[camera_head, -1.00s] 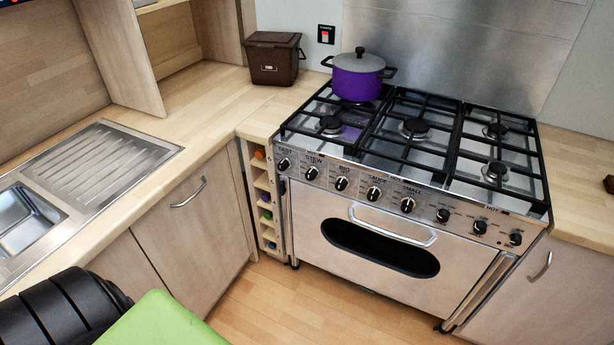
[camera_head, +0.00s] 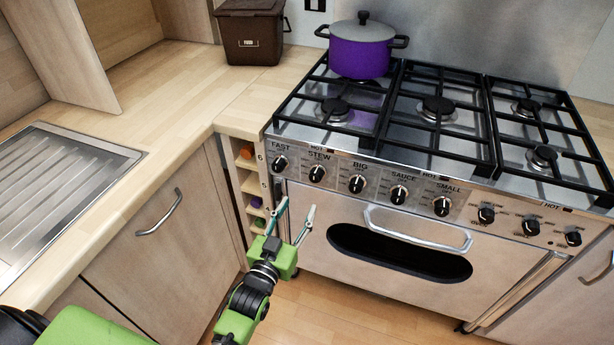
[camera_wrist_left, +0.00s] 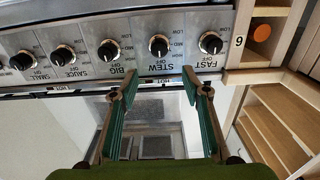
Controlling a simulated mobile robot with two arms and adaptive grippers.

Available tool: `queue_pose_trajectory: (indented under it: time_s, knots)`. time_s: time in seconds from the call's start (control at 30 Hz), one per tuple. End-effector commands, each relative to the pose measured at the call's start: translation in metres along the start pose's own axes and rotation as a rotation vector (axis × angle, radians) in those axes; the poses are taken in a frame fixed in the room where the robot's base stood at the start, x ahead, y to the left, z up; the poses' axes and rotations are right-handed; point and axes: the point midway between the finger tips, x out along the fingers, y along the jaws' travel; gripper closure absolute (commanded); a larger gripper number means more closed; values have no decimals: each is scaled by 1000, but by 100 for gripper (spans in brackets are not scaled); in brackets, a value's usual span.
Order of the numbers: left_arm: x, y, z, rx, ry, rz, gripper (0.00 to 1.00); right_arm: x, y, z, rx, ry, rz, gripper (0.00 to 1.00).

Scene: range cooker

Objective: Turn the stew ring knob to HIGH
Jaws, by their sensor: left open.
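The stew ring knob (camera_head: 317,173) is a black knob with a pale mark, second from the left on the cooker's steel panel, under the label STEW. It also shows in the left wrist view (camera_wrist_left: 158,45), where the panel appears upside down. Its mark seems to point towards OFF. My left gripper (camera_head: 298,205) is open and empty, its two fingers in front of the oven front, below and a little left of the stew knob. In the left wrist view the fingertips (camera_wrist_left: 158,84) are spread either side of the knob's line, apart from it. My right gripper is not in view.
The FAST knob (camera_head: 280,163) and the BIG knob (camera_head: 357,184) flank the stew knob closely. The oven handle (camera_head: 417,228) sticks out lower right. A purple pot (camera_head: 360,52) stands on a back-left burner. A narrow rack (camera_head: 252,185) stands left of the cooker.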

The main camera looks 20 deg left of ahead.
Motion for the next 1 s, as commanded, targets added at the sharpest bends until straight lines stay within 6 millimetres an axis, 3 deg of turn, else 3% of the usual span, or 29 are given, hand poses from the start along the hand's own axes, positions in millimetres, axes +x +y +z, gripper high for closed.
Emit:
queue_pose_trajectory:
  time_s: [0.2, 0.5, 0.73, 1.0]
  knots:
    - [43, 0, -1, 0, 0, 0, 57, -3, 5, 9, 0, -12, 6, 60]
    - [100, 0, 0, 0, -1, 1, 57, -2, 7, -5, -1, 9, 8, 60]
    - [123, 0, 1, 0, -3, 1, 57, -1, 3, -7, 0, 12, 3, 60]
    - [127, 0, 1, 0, -3, 1, 57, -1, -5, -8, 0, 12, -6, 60]
